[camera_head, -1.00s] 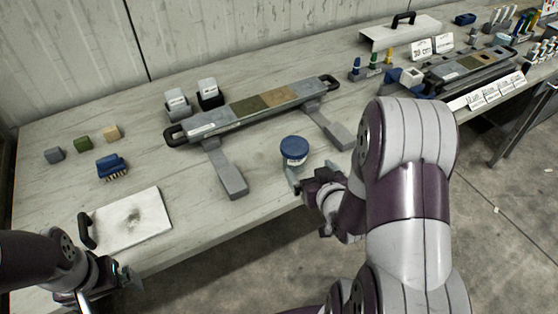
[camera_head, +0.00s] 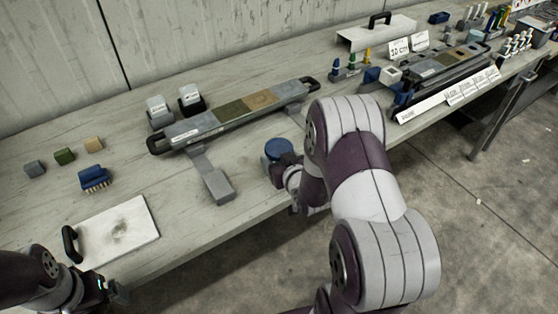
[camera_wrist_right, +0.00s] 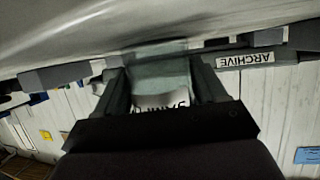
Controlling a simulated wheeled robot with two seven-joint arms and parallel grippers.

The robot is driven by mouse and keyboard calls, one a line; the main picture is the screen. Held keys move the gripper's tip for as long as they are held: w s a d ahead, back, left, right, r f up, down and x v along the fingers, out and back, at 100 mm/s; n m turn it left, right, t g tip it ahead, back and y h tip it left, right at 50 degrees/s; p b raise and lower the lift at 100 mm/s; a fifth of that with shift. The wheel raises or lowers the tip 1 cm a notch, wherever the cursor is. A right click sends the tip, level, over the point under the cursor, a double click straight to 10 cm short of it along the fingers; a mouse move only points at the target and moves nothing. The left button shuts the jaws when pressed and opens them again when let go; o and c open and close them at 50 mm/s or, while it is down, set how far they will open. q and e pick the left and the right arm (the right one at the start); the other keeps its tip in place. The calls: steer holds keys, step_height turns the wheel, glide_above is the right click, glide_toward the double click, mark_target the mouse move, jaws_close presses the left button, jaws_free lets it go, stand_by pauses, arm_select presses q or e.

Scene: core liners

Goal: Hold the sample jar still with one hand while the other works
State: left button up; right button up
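The sample jar (camera_head: 279,150), with a round blue lid, stands upright near the front edge of the bench in the head view. My right gripper (camera_head: 281,172) is at the jar's near side, partly hidden by my own arm. In the right wrist view the clear jar body (camera_wrist_right: 158,72) with a white, partly readable label sits between the two fingers of my right gripper (camera_wrist_right: 162,82). The fingers are close to its sides; whether they press on it I cannot tell. My left gripper (camera_head: 117,292) is low at the left, off the bench's front edge, its fingers too small to read.
A long core liner (camera_head: 235,115) lies in a cradle behind the jar. A white board (camera_head: 118,230) with a black handle and a blue brush (camera_head: 95,179) lie at left. Small blocks (camera_head: 64,156) and two labelled containers (camera_head: 160,112) stand behind. A second cradle (camera_head: 445,70) is at right.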

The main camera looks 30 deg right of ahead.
mark_target(280, 149)
steer(key=shift+w+r, duration=0.1)
steer(key=shift+r, duration=0.5)
step_height(280, 149, up, 3)
steer(key=shift+f, duration=0.1)
steer(key=s+d+r+p, duration=0.1)
steer(key=s+d+r, duration=0.6)
steer(key=s+d, duration=0.1)
steer(key=shift+s+d, duration=0.15)
steer(key=shift+s, duration=0.05)
steer(key=o, duration=0.5)
steer(key=c, duration=1)
steer(key=shift+o, duration=0.2)
